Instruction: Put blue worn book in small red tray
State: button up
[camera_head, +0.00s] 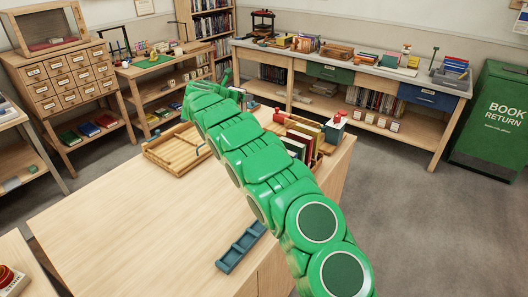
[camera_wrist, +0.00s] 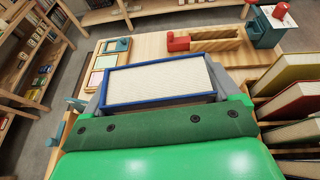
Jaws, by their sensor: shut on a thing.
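In the wrist view my gripper (camera_wrist: 160,92) is shut on the blue worn book (camera_wrist: 158,101), with a grey finger on each side. The book's blue cover edges frame a wide face of pale pages toward the camera. In the head view my green arm hides the book and most of the gripper.
Upright books (camera_wrist: 300,102) stand close right of my gripper. Beyond are a wooden frame with a red block (camera_wrist: 179,42) and a teal box (camera_wrist: 265,27). The table (camera_head: 110,205) also holds a blue divided holder (camera_head: 240,247); its front left is clear.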

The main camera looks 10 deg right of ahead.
jog(key=shift+s+d+f+m+g+h, duration=0.25)
jog(key=shift+s+d+m+g+h, duration=1)
jog(key=shift+d, duration=1.6)
jog(key=shift+s+d+f+m+g+h, duration=0.25)
jog(key=shift+s+d+m+g+h, duration=1)
jog(key=shift+d, duration=1.55)
notch_tip(320, 180, down, 15)
jog(key=y, duration=0.1)
jog(key=shift+w+m, duration=0.35)
jog(key=shift+m, duration=0.05)
jog(key=shift+f, duration=0.6)
jog(key=o, duration=0.9)
jog(key=shift+r, duration=0.1)
jog(key=v, duration=0.8)
jog(key=r+v, duration=0.1)
jog(key=v, duration=0.3)
